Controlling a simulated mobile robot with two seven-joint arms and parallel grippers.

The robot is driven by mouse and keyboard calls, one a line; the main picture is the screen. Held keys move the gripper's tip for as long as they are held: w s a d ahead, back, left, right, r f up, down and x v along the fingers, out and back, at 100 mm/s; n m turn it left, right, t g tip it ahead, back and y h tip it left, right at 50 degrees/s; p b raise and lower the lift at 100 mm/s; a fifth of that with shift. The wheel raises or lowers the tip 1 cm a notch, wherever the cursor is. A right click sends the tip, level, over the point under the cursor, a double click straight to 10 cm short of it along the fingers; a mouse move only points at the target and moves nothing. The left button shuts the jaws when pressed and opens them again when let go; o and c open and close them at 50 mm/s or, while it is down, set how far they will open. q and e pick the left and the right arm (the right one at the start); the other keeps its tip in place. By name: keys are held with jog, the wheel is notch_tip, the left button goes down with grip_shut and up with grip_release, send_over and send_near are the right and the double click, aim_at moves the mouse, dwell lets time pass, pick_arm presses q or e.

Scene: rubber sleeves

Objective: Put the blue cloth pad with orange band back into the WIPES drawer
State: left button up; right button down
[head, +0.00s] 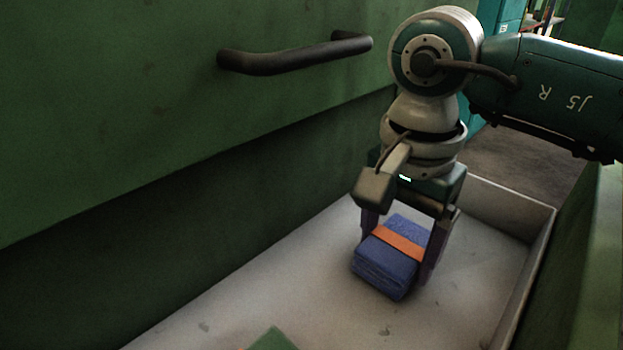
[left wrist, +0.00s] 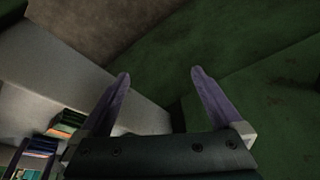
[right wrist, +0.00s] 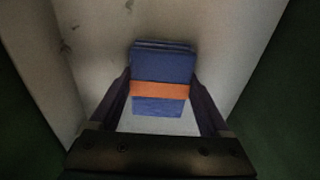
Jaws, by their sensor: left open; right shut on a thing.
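The blue cloth pad with its orange band (head: 385,272) is between the fingers of my right gripper (head: 398,250), inside a pale open drawer (head: 290,275). My right gripper points down and is shut on the pad across its sides. In the right wrist view the pad (right wrist: 162,68) shows between both fingers, over the drawer floor. I cannot tell whether the pad touches the floor. My left gripper (left wrist: 160,80) is open and empty in the left wrist view, with green surfaces around it. No WIPES label is readable.
A green cabinet front with a dark bar handle (head: 295,56) stands left of and above the drawer. The drawer's far and right walls (head: 530,245) are close to my right arm. A green corner (head: 272,340) shows at the bottom edge. Much of the drawer floor is bare.

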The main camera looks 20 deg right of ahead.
aim_at(396, 247)
jog(key=shift+f, duration=0.25)
grip_release()
jog(key=shift+r, duration=0.15)
notch_tip(396, 247, up, 13)
jog(key=p, duration=0.7)
jog(key=shift+a, duration=0.2)
jog(key=shift+s, duration=0.1)
